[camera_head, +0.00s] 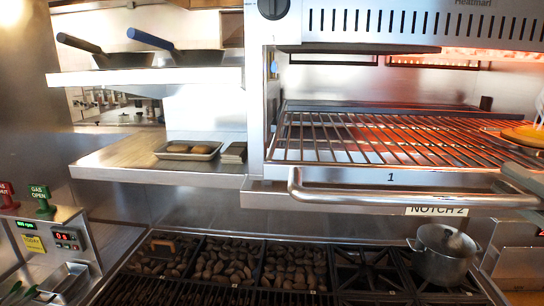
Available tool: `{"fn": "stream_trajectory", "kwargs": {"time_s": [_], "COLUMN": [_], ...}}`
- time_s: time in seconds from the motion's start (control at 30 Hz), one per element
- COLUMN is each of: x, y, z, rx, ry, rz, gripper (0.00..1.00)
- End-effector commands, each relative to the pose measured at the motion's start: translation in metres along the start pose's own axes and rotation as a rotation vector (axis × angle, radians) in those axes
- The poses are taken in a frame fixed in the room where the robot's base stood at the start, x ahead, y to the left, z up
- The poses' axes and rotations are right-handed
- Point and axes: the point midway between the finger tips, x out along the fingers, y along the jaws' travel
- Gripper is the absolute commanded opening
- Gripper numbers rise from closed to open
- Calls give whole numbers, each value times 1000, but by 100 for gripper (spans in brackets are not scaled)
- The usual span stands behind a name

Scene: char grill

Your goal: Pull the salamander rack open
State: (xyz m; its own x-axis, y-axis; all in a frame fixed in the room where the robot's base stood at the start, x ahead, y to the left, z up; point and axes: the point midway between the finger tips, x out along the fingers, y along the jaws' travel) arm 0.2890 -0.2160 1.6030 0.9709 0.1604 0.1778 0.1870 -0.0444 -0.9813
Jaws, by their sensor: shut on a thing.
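The salamander rack (340,168) is a wire grid in a steel frame marked "1", in the right half of the head view. It stands out in front of the salamander body (420,22). Its tubular handle (370,197) runs along the front. My gripper (519,181) is at the right edge of the view, shut on the handle's right part. Part of my gripper is cut off by the picture edge. A plate with something orange (524,132) is on the rack's right side, partly cut off.
A "NOTCH 2" label (436,210) is below the handle. A steel pot (442,254) stands on the burners below. A small tray (188,150) is on the lower shelf (110,162). A grill with dark briquettes (230,265) lies below.

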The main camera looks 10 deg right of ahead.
Motion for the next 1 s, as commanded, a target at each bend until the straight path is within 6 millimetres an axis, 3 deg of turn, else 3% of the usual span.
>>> {"fn": "stream_trajectory", "kwargs": {"time_s": [0.07,0.1,0.2,0.57,1.0], "x": [0,0,0,-4,-83], "y": [-2,-2,-2,2,12], "z": [0,0,0,0,0], "rx": [-2,-2,-2,-3,-6], "ry": [0,0,0,0,3], "rz": [-4,-4,-4,-3,-2], "gripper": [0,20,38,38,38]}}
